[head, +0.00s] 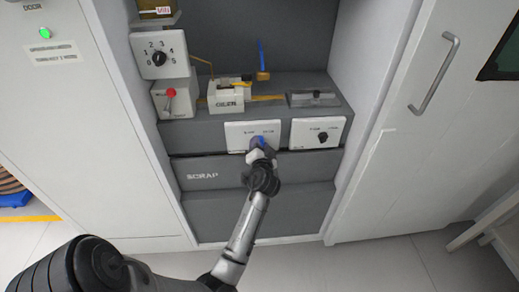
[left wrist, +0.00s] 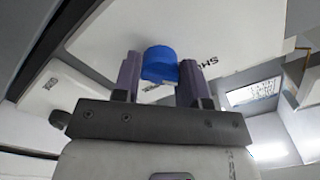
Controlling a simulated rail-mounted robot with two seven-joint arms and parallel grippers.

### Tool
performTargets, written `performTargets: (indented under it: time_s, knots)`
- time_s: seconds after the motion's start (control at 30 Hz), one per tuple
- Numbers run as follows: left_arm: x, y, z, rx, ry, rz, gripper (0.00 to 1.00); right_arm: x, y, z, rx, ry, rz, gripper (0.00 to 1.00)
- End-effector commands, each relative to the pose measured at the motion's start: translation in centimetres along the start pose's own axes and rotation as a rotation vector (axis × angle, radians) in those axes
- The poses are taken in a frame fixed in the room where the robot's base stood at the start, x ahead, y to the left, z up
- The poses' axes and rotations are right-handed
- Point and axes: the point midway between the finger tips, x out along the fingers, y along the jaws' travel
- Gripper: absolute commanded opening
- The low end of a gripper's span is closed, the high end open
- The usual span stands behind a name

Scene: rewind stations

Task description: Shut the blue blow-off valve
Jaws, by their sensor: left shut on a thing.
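A blue valve handle (head: 257,140) sits on a white panel (head: 236,135) on the front of the grey bench. In the left wrist view the blue handle (left wrist: 160,59) is between the two fingers of my left gripper (left wrist: 158,78). In the head view my left gripper (head: 258,150) is at this panel and hides part of the handle. The gripper is shut on the handle. The panel's small labels are too blurred to read surely, and I cannot tell the handle's exact angle. My right gripper is not in view.
Right of the panel is another white panel with a black knob (head: 323,137). A numbered dial (head: 159,58) and a red-knobbed lever (head: 171,93) are at the left. A blue upright piece (head: 262,56) stands behind. Cabinet walls flank the recess; the scrap front (head: 230,174) lies below.

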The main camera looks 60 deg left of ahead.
Motion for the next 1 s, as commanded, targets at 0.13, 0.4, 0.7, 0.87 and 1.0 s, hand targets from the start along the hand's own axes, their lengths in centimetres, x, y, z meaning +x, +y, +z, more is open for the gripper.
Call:
performTargets:
  time_s: [0.13, 0.4, 0.7, 0.87, 1.0]
  knots:
    - [-0.03, 0.13, 0.04, -0.065, 0.001, 0.0, 0.16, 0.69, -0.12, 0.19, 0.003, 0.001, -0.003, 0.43]
    - [0.0, 0.0, 0.0, -0.123, 0.0, 0.0, 0.16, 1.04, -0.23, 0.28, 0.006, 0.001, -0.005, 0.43]
    - [0.0, -0.03, -0.05, -0.132, 0.0, 0.0, 0.16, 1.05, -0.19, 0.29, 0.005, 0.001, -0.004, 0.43]
    - [0.0, -0.03, -0.06, -0.132, 0.001, 0.0, 0.16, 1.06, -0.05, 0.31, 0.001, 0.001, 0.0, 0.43]
    - [0.0, -0.02, -0.05, -0.131, 0.001, 0.0, 0.52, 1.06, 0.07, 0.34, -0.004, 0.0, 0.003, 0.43]
